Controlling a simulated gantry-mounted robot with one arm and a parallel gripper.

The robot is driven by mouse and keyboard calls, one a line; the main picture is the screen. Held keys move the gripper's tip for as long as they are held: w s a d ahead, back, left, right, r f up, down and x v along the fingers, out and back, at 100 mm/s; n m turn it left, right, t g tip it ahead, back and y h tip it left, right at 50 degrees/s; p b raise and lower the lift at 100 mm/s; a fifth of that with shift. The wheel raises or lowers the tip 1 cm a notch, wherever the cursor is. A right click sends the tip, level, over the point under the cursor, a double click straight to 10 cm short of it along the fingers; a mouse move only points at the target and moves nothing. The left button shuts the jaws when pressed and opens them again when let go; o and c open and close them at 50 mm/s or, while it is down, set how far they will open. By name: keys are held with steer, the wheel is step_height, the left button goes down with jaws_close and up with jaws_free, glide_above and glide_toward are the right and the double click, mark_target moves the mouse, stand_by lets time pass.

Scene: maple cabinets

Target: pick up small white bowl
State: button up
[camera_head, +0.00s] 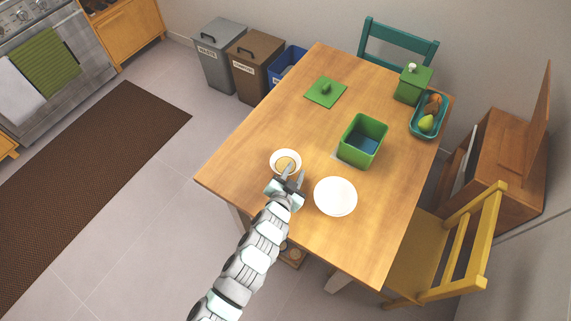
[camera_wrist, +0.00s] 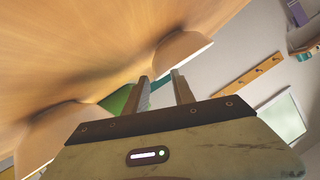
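The small white bowl (camera_head: 278,157) sits on the wooden table near its left edge, with something tan showing inside. A wider white bowl or plate (camera_head: 335,196) lies to its right. My gripper (camera_head: 294,173) is at the small bowl's near right rim, its fingers apart and nothing visible between them. Whether a finger touches the rim I cannot tell. In the wrist view the two fingers (camera_wrist: 161,82) stand apart, between a white bowl shape at upper right (camera_wrist: 183,50) and a larger one at lower left (camera_wrist: 58,132).
On the table (camera_head: 240,165) are a green open box (camera_head: 350,150), a green lid (camera_head: 325,92), a green canister (camera_head: 412,86) and a teal tray (camera_head: 416,131) with fruit. A yellow chair (camera_head: 455,235) is at right, a teal chair (camera_head: 397,36) behind. The table's left front is clear.

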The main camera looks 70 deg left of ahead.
steer(key=shift+w+a+f, duration=0.3)
steer(key=shift+w+a, duration=0.15)
steer(key=shift+a, duration=0.05)
steer(key=shift+w+a+f, duration=0.1)
steer(key=shift+w+a, duration=0.25)
steer(key=shift+w, duration=0.1)
steer(key=shift+s, duration=0.1)
jaws_close()
steer(key=shift+f, duration=0.15)
stand_by(0.5)
